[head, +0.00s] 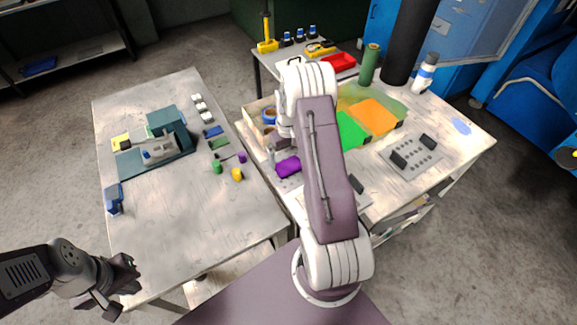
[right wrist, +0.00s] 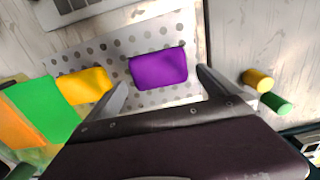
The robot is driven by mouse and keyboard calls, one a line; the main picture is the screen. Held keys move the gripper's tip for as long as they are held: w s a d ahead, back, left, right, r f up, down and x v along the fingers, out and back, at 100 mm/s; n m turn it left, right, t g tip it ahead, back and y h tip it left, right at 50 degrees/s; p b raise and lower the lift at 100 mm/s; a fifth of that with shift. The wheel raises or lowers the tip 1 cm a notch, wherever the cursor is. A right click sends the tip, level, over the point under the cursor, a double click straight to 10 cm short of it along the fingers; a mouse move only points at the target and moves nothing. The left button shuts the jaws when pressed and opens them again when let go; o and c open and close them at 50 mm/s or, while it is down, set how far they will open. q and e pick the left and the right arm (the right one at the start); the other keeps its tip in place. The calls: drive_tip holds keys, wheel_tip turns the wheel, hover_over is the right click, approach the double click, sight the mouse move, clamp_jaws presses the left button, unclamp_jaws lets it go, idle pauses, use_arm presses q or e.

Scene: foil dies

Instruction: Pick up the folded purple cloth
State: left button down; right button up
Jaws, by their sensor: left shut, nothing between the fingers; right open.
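The folded purple cloth (head: 288,166) lies on the right table, just left of my right arm in the head view. In the right wrist view the purple cloth (right wrist: 158,69) lies flat on a grey dotted surface (right wrist: 110,50). My right gripper (right wrist: 163,88) is open, with a finger to either side of the cloth in that view; I cannot tell its height above it. In the head view my right arm largely hides this gripper. My left gripper (head: 122,286) is shut and empty at the lower left, by the left table's front edge, far from the cloth.
A yellow cloth (right wrist: 84,86) and a green cloth (right wrist: 44,108) lie left of the purple one in the wrist view. Yellow and green cylinders (right wrist: 257,80) lie right. The left table (head: 170,240) has clear room in front. A perforated block (head: 410,157) sits at right.

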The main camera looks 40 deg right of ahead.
sight(289, 164)
drive_tip(key=f, duration=0.1)
drive_tip(key=f+p, duration=0.1)
drive_tip(key=f, duration=0.2)
drive_tip(key=shift+s, duration=0.25)
drive_tip(key=shift+w+d+f, duration=0.1)
drive_tip(key=shift+w+f, duration=0.1)
drive_tip(key=shift+f, duration=0.25)
drive_tip(key=shift+s, duration=0.15)
drive_tip(key=c, duration=0.8)
drive_tip(key=shift+r, duration=0.1)
drive_tip(key=c, duration=0.3)
drive_tip(key=r, duration=0.2)
drive_tip(key=r+b, duration=0.1)
drive_tip(key=r, duration=0.1)
drive_tip(key=shift+w+d, duration=0.2)
drive_tip(key=w+d+r+b, duration=0.1)
drive_tip(key=w+d+r, duration=0.4)
drive_tip(key=d, duration=0.5)
drive_tip(key=shift+r, duration=0.95)
